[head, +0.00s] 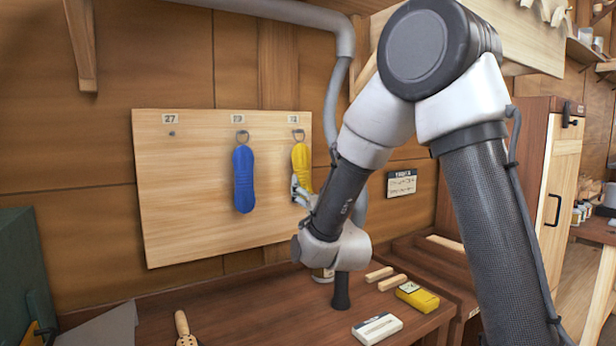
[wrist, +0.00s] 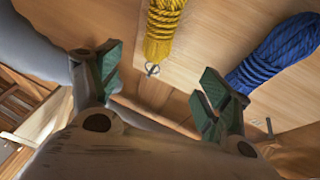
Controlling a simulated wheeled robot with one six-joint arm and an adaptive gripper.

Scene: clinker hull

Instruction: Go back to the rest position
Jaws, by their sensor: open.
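My gripper (head: 303,190) is in front of the pale wooden board (head: 190,220), close to a yellow rope bundle (head: 301,165) that hangs from the right hook. In the wrist view my gripper (wrist: 160,88) has its two green-padded fingers spread wide with nothing between them. The yellow bundle (wrist: 162,30) and its ring end lie beyond the gap, seemingly apart from the fingers. The arm partly hides the board's right edge.
A blue rope bundle (head: 243,180) hangs from the middle hook; the left peg (head: 172,133) is empty. Below, the bench holds a yellow box (head: 417,297), a white box (head: 377,328) and wooden sticks (head: 392,282). A grey pipe (head: 335,90) runs down beside the board.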

